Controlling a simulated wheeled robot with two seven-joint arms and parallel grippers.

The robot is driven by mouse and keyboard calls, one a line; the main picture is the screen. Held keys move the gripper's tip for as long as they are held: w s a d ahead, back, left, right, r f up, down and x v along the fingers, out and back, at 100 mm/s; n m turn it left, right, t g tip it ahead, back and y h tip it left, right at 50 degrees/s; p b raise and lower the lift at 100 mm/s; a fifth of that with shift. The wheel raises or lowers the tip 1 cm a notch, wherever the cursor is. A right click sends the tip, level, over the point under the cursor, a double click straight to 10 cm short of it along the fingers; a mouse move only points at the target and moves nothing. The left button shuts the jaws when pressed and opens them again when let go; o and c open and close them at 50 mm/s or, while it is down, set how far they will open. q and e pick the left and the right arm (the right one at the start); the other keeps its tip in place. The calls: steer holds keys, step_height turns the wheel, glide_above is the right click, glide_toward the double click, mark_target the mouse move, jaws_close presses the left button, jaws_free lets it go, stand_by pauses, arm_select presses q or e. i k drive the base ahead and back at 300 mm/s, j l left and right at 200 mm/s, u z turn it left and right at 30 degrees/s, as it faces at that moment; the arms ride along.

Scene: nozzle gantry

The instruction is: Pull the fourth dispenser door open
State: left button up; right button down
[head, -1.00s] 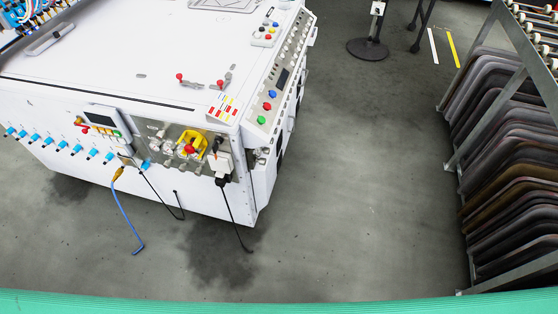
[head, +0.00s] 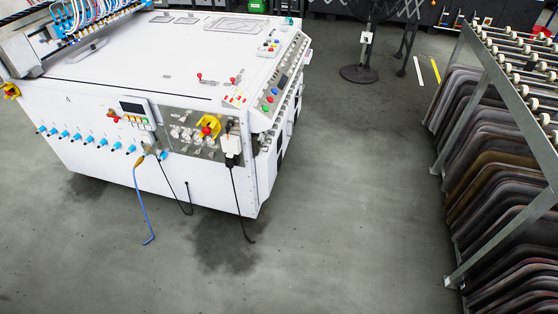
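A white machine cabinet (head: 160,95) fills the left half of the head view. A gantry with coloured hoses (head: 85,20) stands on it at the top left. Several blue fittings (head: 92,140) line its front face. I cannot make out any dispenser doors, so I cannot tell which is the fourth. Neither of my grippers is in view.
A rack of dark curved panels (head: 492,155) with rollers on top stands at the right. A black pedestal stand (head: 362,72) is at the back. Cables, including a blue one (head: 142,208), hang from the cabinet. The grey floor (head: 350,190) between is clear.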

mark_target(267, 165)
steer(key=i+l+u, duration=0.15)
steer(key=i+l, duration=1.4)
